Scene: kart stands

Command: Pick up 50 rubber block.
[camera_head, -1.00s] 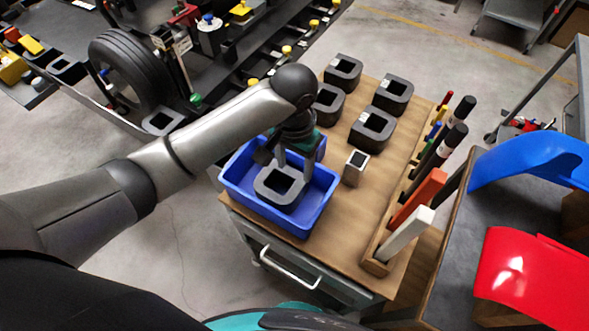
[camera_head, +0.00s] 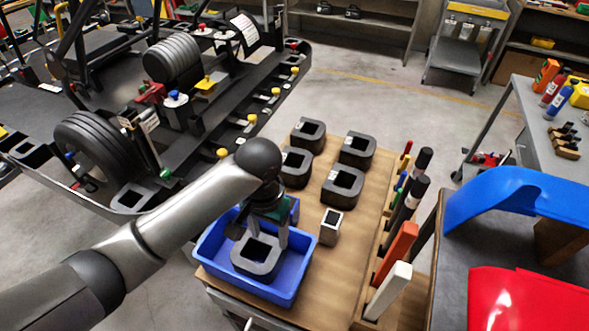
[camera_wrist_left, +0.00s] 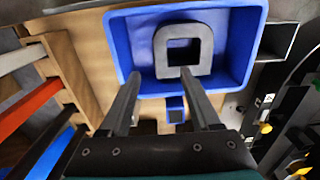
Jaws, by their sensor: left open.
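A dark grey rubber block with a square opening (camera_head: 252,268) lies in the blue bin (camera_head: 290,293) on the wooden bench top. It also shows in the left wrist view (camera_wrist_left: 204,45). My left gripper (camera_head: 264,240) is open and points down over the bin, its fingers at the block; I cannot tell whether they touch it. No number 50 is readable. My right gripper is not in view.
A small square metal tube (camera_head: 330,229) stands right of the bin. A wooden rack along the bench's right edge holds upright bars, including an orange one (camera_head: 398,250) and a white one (camera_head: 388,290). A kart frame with tires (camera_head: 95,150) lies beyond my left arm.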

